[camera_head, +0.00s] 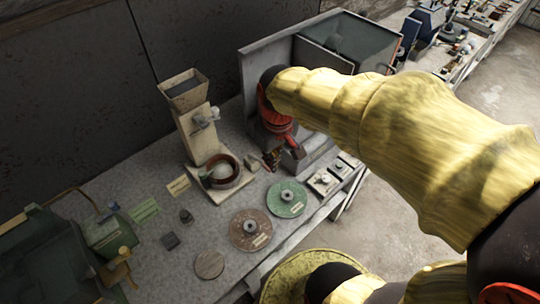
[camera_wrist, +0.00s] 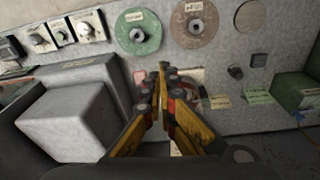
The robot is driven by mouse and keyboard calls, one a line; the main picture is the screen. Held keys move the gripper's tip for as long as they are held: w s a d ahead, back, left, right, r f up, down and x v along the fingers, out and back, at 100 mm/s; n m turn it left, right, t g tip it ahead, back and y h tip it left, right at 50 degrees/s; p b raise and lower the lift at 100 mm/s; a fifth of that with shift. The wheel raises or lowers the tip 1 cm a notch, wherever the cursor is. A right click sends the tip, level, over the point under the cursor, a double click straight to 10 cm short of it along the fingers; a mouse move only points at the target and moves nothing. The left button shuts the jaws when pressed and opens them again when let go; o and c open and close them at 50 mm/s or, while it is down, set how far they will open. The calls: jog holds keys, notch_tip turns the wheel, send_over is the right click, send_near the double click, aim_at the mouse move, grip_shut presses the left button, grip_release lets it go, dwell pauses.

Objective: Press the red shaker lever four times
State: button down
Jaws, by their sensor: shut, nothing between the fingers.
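A red-rimmed bowl (camera_head: 235,184) with a pale ball (camera_head: 221,171) sits at the foot of the beige hopper stand (camera_head: 190,128), just left of my gripper. No contact with anything can be made out.
A green disc (camera_head: 286,202), a brown disc (camera_head: 250,233) and a small round plate (camera_head: 209,264) lie along the bench front. Grey blocks (camera_wrist: 65,115) stand close left of my fingers in the wrist view. A green box (camera_wrist: 295,92) is at the right there.

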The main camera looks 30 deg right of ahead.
jog(key=w+d+f+n+p, duration=0.1)
jog(key=w+d+n, duration=0.2)
jog(key=n, duration=0.6)
jog(key=w+d+f+n+g+p, duration=0.1)
jog(key=w+d+n, duration=0.2)
jog(key=w+n, duration=0.5)
jog(key=shift+f+n+g, duration=0.3)
jog(key=shift+f+n, duration=0.05)
jog(key=shift+n, duration=0.75)
jog(key=b, duration=0.2)
send_near(260, 161)
jog(key=s+f, duration=0.1)
jog(key=s+d+f, duration=0.1)
jog(key=s+f, duration=0.2)
jog(key=s, duration=0.1)
jog(key=shift+s+d+f, duration=0.1)
jog(key=shift+d+f, duration=0.05)
jog(key=shift+d, duration=0.2)
jog(key=shift+f, duration=0.1)
